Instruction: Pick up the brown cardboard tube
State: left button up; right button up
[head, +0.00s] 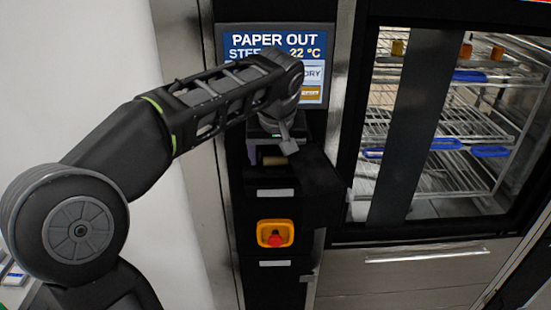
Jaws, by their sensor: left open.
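The brown cardboard tube (274,160) lies in a dark recess of the black machine panel, below the screen. Only a short tan piece of it shows. My left gripper (288,147) is right above and beside the tube, at the recess opening. It is open; whether a finger touches the tube cannot be told. My left arm comes in from the left and hides part of the screen. My right gripper is not in the view.
A dark flap (322,188) juts out right of the recess. A red emergency button (276,239) on an orange base sits below. A glass-fronted washer (450,130) with wire racks stands at right. A screen (240,41) reading "PAPER OUT" is above.

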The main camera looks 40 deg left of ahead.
aim_at(276, 163)
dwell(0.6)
pick_arm(q)
jog(key=c, duration=1.4)
notch_tip(276, 163, up, 5)
notch_tip(276, 163, up, 5)
jog(key=p, duration=0.3)
